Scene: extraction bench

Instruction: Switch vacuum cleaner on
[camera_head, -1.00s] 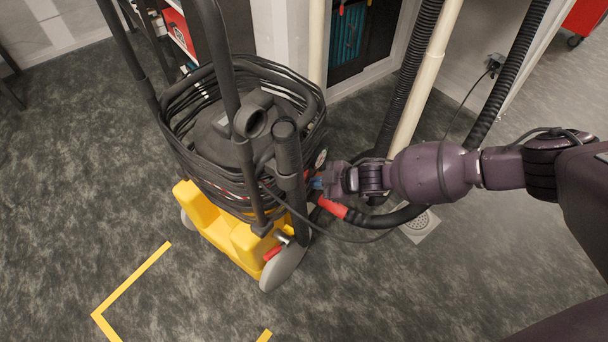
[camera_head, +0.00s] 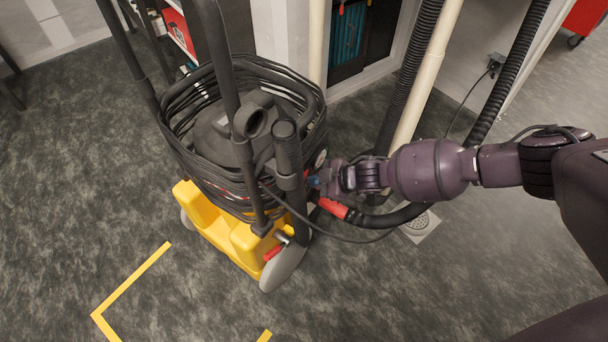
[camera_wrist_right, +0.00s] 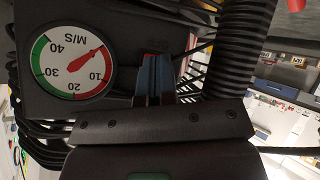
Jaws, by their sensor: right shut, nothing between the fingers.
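The vacuum cleaner (camera_head: 225,135) stands on the floor in the left half of the head view. It has a black body wrapped in coiled cable and a yellow base (camera_head: 220,228). My right gripper (camera_head: 315,182) is at its right side, close to the body. In the right wrist view the blue-tipped fingers (camera_wrist_right: 154,75) are together and empty, in front of the dark panel (camera_wrist_right: 125,40). A round gauge (camera_wrist_right: 73,63) marked M/S is left of the fingers. My left gripper is not in view.
A black hose with a red cuff (camera_head: 333,208) runs just below my right gripper. Ribbed black hoses and a cream pipe (camera_head: 424,75) stand behind it. Yellow tape (camera_head: 130,282) marks the floor at lower left. The floor in front is clear.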

